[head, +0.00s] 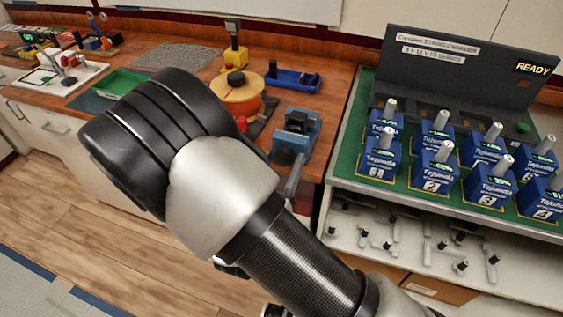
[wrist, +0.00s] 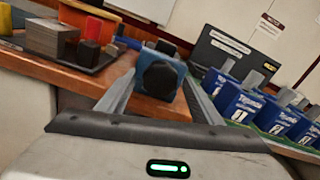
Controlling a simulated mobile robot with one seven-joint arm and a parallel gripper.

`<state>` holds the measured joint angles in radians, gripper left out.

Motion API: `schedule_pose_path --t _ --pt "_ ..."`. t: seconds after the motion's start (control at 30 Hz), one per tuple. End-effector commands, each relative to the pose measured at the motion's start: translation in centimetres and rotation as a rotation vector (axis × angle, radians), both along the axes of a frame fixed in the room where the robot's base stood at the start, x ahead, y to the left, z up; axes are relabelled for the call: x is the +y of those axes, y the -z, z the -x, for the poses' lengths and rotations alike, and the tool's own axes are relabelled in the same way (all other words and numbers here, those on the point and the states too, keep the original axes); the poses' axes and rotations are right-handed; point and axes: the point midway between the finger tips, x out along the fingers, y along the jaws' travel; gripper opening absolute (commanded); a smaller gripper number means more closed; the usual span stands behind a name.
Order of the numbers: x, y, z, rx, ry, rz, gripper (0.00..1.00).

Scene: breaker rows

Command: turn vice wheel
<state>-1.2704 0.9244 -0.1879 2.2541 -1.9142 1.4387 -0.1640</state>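The vice (head: 303,123) is a blue block at the front edge of the wooden bench in the head view, and its blue body also shows in the wrist view (wrist: 176,64). Its wheel, a dark knob (wrist: 159,80), faces my wrist camera. My gripper (wrist: 160,76) is open, one finger to the left of the wheel and one to the right, with gaps showing on both sides. In the head view one grey finger (head: 294,177) shows just below the vice; my arm hides the rest. I cannot tell how deep the wheel sits between the fingers.
An orange round stand (head: 238,96) and a dark tray with small blocks (wrist: 70,46) stand left of the vice. A rack (head: 345,176) with several blue labelled units is close on the right. Clear floor (head: 60,205) lies in front of the bench.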

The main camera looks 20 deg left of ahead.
Motion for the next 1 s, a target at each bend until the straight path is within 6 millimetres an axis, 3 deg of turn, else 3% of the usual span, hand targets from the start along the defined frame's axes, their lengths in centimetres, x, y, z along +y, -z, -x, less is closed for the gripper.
schedule_pose_path --t 0.27,0.8,1.0 --pt "0.2 0.0 1.1 0.0 -0.001 -0.002 0.6" --pt "1.2 0.0 13.3 0.001 -0.005 0.0 0.6" --pt "1.3 0.0 16.3 0.0 -0.002 0.0 0.6"
